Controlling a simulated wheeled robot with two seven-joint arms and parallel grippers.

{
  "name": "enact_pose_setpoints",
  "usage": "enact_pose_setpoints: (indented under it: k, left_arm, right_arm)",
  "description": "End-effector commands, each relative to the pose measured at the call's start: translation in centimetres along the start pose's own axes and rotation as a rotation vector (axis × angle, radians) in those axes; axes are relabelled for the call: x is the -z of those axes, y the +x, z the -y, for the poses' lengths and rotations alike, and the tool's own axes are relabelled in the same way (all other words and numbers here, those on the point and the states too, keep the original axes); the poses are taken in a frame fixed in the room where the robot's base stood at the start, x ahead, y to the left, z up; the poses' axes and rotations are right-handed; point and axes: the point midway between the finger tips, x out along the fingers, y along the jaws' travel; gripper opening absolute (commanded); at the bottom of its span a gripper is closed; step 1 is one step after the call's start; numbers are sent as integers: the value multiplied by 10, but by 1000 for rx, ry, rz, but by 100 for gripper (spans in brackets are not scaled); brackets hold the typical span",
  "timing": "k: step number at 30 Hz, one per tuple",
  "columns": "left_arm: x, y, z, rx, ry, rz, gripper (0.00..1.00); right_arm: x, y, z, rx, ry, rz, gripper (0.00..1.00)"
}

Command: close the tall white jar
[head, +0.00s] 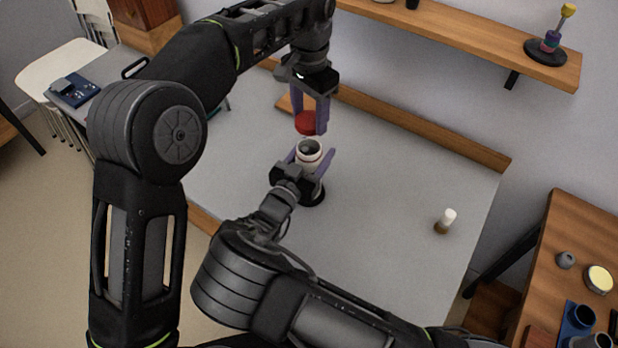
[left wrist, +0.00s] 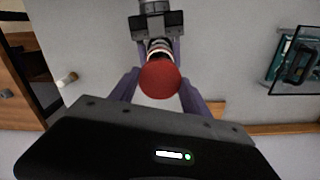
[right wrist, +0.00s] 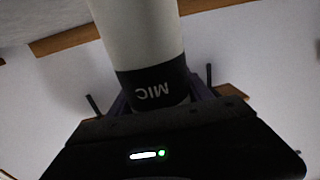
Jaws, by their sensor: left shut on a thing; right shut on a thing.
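The tall white jar (head: 309,158) stands upright on the grey table, its open dark mouth facing up. My right gripper (head: 311,161) is shut on it from the near side, with a finger on each side. In the right wrist view the jar (right wrist: 143,35) is a pale cylinder with a black band lettered "MIC". My left gripper (head: 310,121) is shut on a round red lid (head: 306,123) and holds it above the jar's mouth, apart from it. In the left wrist view the lid (left wrist: 160,80) covers part of the jar (left wrist: 158,48) behind it.
A small white-and-brown bottle (head: 446,221) stands on the table (head: 390,180) at right. A wooden ledge (head: 420,130) runs along the back edge. A wall shelf (head: 470,40) bears a stacking toy (head: 551,42). A side table (head: 585,225) stands at right. The table's right part is mostly clear.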

Motion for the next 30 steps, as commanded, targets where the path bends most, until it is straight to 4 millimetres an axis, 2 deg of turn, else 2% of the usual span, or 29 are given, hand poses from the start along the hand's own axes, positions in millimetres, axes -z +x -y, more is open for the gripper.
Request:
enact_pose_setpoints:
  k: [8, 19, 30]
  left_arm:
    - [0, 2, 0, 0, 0, 1, 18]
    - [-2, 47, 0, 0, 1, 1, 18]
    - [-2, 50, 0, 0, 0, 0, 18]
  right_arm:
    - [0, 0, 1, 1, 1, 0, 0]
    - [0, 0, 1, 1, 1, 0, 0]
    - [0, 0, 1, 2, 1, 0, 0]
